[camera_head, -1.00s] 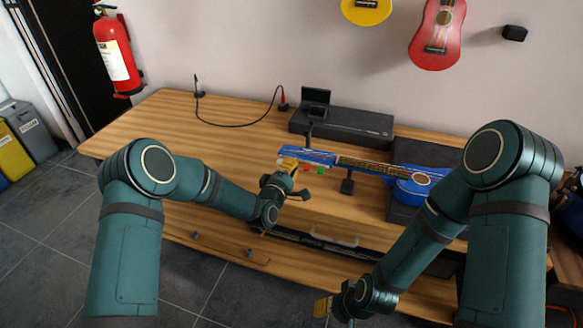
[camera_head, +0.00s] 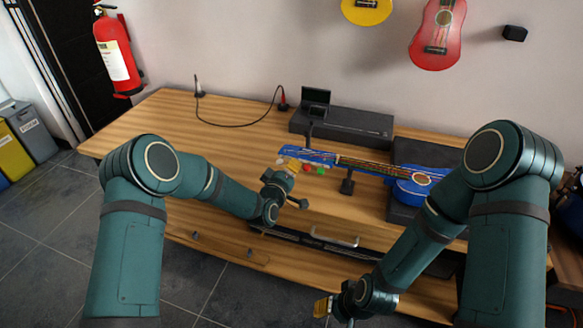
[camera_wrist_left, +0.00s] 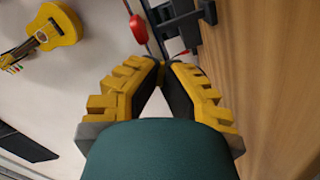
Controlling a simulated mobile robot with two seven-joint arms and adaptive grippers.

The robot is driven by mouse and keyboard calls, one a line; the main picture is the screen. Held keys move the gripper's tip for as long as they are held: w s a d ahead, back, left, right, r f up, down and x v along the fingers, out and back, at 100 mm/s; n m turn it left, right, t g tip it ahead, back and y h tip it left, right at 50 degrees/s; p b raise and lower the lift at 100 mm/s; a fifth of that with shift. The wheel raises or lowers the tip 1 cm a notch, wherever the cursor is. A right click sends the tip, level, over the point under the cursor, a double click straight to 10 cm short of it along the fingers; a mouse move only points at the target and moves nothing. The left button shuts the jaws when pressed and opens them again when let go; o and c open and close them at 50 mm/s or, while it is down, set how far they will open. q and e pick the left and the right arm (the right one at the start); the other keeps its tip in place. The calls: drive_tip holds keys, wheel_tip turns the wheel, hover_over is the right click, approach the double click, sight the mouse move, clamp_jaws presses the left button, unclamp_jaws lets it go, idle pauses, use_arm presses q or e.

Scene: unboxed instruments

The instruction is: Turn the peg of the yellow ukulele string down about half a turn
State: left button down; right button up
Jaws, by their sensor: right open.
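The blue ukulele (camera_head: 408,187) lies across a stand on the workbench, its headstock (camera_head: 318,156) pointing left. A red peg (camera_head: 308,168) and a green peg (camera_head: 320,170) show below the headstock. My left gripper (camera_head: 290,172) is at the headstock's left end, beside the red peg. In the left wrist view its fingertips (camera_wrist_left: 164,66) are close together, with a small yellow patch between them; I cannot tell whether this is the yellow peg. A red peg (camera_wrist_left: 138,29) shows beyond. My right gripper (camera_head: 324,308) is open and low in front of the bench.
A black box (camera_head: 350,123) with a small screen stands behind the ukulele. A cable (camera_head: 235,125) lies on the bench (camera_head: 160,125), whose left part is otherwise clear. A yellow ukulele (camera_head: 366,10) and a red ukulele (camera_head: 437,35) hang on the wall.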

use_arm(q)
drive_tip(key=shift+m, duration=0.5)
drive_tip(key=c, duration=1.1)
unclamp_jaws()
drive_tip(key=shift+c, duration=0.2)
drive_tip(key=shift+s, duration=0.1)
drive_tip(key=v, duration=1.1)
drive_tip(key=shift+s+a, duration=0.2)
drive_tip(key=shift+s, duration=0.15)
drive_tip(key=shift+r, duration=0.15)
